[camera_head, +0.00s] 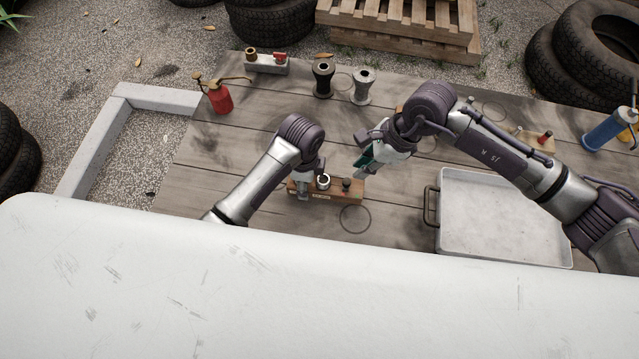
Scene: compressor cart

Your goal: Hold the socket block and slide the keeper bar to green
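A small wooden block (345,197) lies near the middle of the table, with a silver ring-shaped socket and a dark knob on top. It looks like the socket block. My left gripper (305,187) points down at the block's left end, close to or touching it; its fingers are too small and overlapped to show a grip. My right gripper (368,163) is above and to the right of the block, apart from it, tilted down-left with teal finger pads showing. Its finger gap is not clear. I cannot pick out the keeper bar or a green mark for certain.
A grey metal tray (505,255) stands at right. A red oil can (220,97), a grey block with brass and red fittings (266,64), a black spool-shaped part (323,78) and a silver one (363,86) are at the back. A thin ring (355,232) lies before the block.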

